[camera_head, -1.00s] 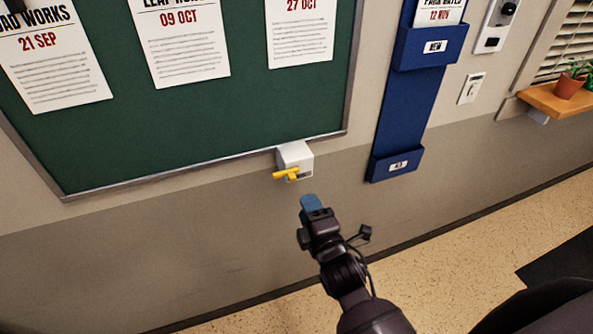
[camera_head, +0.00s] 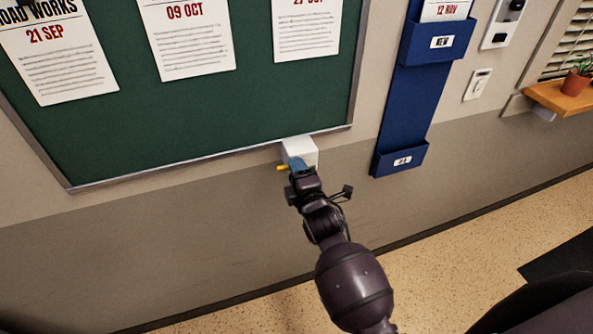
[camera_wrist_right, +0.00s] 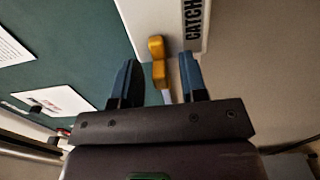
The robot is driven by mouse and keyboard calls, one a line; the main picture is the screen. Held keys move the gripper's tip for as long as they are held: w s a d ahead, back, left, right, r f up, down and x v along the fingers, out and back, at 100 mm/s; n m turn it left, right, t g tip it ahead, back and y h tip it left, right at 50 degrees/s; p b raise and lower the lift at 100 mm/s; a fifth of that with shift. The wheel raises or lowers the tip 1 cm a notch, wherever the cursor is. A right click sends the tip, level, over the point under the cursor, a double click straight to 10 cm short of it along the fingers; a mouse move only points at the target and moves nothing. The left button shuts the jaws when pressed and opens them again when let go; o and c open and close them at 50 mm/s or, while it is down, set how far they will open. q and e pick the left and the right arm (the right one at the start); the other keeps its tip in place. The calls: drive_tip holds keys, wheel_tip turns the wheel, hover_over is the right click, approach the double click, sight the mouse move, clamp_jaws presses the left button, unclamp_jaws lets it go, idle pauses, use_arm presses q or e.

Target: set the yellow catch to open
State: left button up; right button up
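The yellow catch (camera_head: 283,168) is a small lever on a white box (camera_head: 302,150) at the lower edge of the green board. In the right wrist view the yellow catch (camera_wrist_right: 157,62) lies between the two blue fingertips of my right gripper (camera_wrist_right: 158,80), with a gap on each side. The white box (camera_wrist_right: 168,22) there carries the word CATCH. In the head view my right gripper (camera_head: 296,164) covers part of the catch and the box front. My right gripper is open around the catch. My left gripper is not in view.
The green notice board (camera_head: 200,110) with several pinned sheets spans the wall above and left. A blue wall rack (camera_head: 410,100) hangs to the right, with a light switch (camera_head: 478,84) and a shelf (camera_head: 560,99) beyond. The wall below the box is bare.

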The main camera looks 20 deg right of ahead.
sight(306, 160)
drive_tip(key=shift+w, duration=0.25)
clamp_jaws()
drive_tip(key=shift+d+p, duration=0.6)
drive_tip(key=shift+d, duration=1.25)
unclamp_jaws()
drive_tip(key=shift+d, duration=0.1)
